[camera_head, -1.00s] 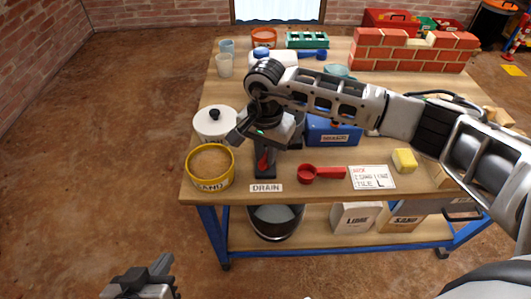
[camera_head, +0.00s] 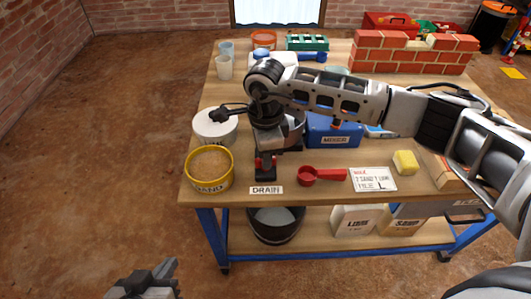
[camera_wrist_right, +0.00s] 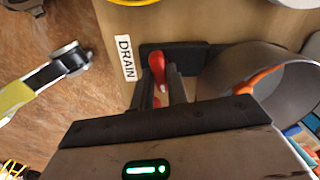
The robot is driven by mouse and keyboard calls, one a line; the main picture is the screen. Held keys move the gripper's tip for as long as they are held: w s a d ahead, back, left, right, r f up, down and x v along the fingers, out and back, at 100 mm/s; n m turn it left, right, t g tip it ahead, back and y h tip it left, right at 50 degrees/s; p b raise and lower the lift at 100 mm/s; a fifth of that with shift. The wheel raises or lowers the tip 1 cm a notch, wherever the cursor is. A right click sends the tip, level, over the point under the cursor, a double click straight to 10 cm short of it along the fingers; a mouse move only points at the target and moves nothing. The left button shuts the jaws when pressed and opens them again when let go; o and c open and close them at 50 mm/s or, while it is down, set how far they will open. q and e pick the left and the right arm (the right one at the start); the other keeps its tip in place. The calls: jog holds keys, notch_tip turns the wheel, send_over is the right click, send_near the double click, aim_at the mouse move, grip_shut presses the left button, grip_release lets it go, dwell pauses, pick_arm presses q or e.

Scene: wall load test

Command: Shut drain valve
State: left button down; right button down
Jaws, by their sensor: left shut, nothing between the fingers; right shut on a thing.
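The drain valve is a small red lever (camera_head: 259,163) on a dark mount at the table's front edge, behind the white DRAIN label (camera_head: 266,190). My right gripper (camera_head: 267,157) points down over it and hides part of it. In the right wrist view the red lever (camera_wrist_right: 157,63) shows between the two dark fingers of my right gripper (camera_wrist_right: 162,88), which is shut on it. The dark mount (camera_wrist_right: 185,52) lies beyond the fingertips, beside the label. My left gripper (camera_head: 142,282) is shut and empty, low at left, over the floor and away from the table.
A yellow sand tub (camera_head: 210,170) and a white lidded pot (camera_head: 215,127) stand left of the valve. A red scoop (camera_head: 320,175) and a written card (camera_head: 372,179) lie to its right. A metal bucket (camera_wrist_right: 265,80) stands close beside the gripper. A dark bucket (camera_head: 276,222) sits below.

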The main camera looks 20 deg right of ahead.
pick_arm(q)
jog(key=shift+r, duration=0.15)
pick_arm(e)
jog(key=shift+m, duration=0.9)
pick_arm(q)
jog(key=shift+w+a, duration=0.1)
pick_arm(e)
jog(key=c, duration=1.4)
grip_release()
jog(key=shift+r, duration=0.1)
